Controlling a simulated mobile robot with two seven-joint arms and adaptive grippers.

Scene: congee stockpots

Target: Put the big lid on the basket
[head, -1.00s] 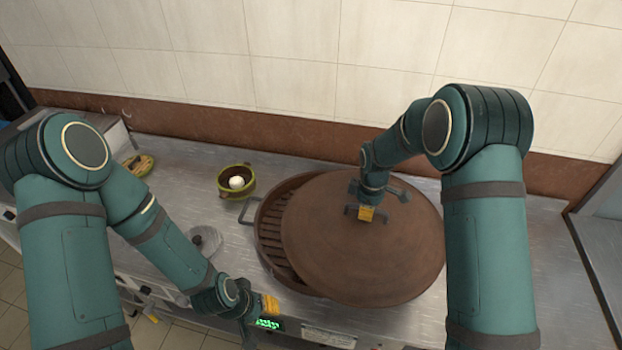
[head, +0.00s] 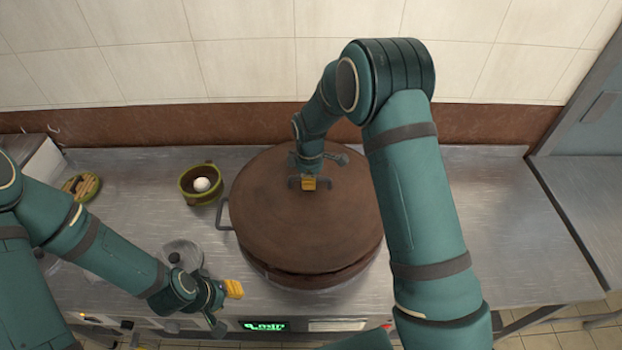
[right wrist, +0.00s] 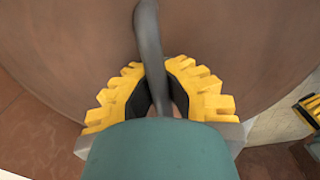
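The big brown round lid (head: 300,235) lies over the round brown basket (head: 305,281) on the steel counter, covering nearly all of its top. A dark gap shows between lid and basket at the front, so I cannot tell whether the lid is fully seated. The basket's side handle (head: 225,214) sticks out at the left. My right gripper (head: 309,184) is over the lid; in the right wrist view its yellow fingers (right wrist: 157,88) are shut around the lid's dark bar handle (right wrist: 150,45). My left gripper (head: 233,289) is low at the counter's front edge, apart from the basket; its opening is unclear.
A green bowl (head: 200,185) with a white round item (head: 202,184) stands left of the basket. A small yellow-green dish (head: 80,187) is farther left. A grey round lid (head: 181,254) lies near my left arm. The counter (head: 500,220) at the right is clear.

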